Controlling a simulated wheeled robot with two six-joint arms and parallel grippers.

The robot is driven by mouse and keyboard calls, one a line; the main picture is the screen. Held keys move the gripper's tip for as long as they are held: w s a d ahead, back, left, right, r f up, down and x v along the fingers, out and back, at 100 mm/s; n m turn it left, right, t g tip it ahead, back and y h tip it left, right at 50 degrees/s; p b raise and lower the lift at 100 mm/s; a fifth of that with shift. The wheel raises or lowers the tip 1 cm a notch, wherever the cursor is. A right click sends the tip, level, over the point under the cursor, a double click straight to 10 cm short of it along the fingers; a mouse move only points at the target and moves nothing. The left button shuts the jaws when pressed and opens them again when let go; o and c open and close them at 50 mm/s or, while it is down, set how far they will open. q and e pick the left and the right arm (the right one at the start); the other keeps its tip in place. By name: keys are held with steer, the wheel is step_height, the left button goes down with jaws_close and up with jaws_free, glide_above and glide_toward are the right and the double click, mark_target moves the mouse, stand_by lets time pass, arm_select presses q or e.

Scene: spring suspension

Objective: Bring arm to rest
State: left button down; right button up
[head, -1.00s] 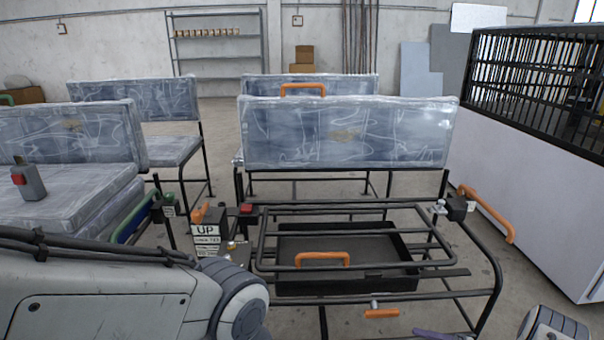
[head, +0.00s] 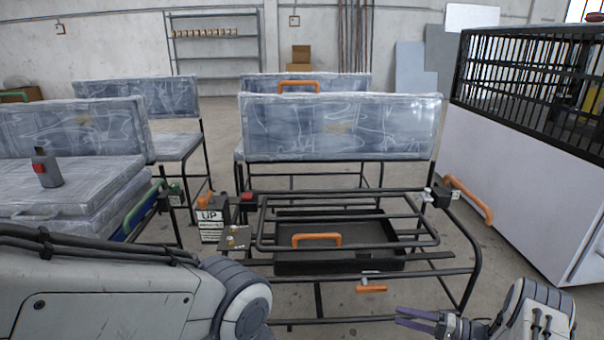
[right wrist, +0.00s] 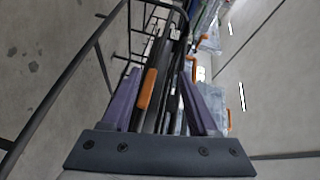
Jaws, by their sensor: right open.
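My right gripper (head: 400,316) is low in the head view, in front of the seat frame's lower right, with its purple fingers pointing left. In the right wrist view its two fingers (right wrist: 160,74) stand apart and hold nothing. An orange handle (right wrist: 147,89) shows between them, beyond the fingertips. My left arm crosses the lower left of the head view. Its gripper is not visible.
A black tubular seat frame (head: 462,270) with a dark tray (head: 385,262) and orange handle (head: 316,240) stands ahead. Padded benches (head: 340,128) are behind it. A white, barred enclosure (head: 520,170) is at right. A grey device (head: 48,170) sits on the left bench.

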steer(key=w+a+r+n+t+h+p, duration=0.25)
steer(key=w+a+r+h, duration=0.5)
steer(key=w+r, duration=0.65)
steer(key=a+r+n+h, duration=0.2)
steer(key=a+r+h, duration=0.2)
steer(key=a+r, duration=0.55)
steer(key=s+a+r+n+g+h+p, duration=0.1)
steer(key=s+a+r, duration=0.15)
steer(key=s, duration=0.55)
steer(key=s+a+r+n+g+h, duration=0.15)
steer(key=s+a, duration=0.25)
steer(key=s, duration=0.4)
steer(key=s+r+n+g+p, duration=0.25)
steer(key=s+g, duration=0.45)
steer(key=s, duration=2.2)
step_height(320, 180, up, 37)
steer(key=n+p, duration=0.1)
steer(key=p, duration=3.6)
steer(key=shift+s+a, duration=0.25)
steer(key=shift+s, duration=0.15)
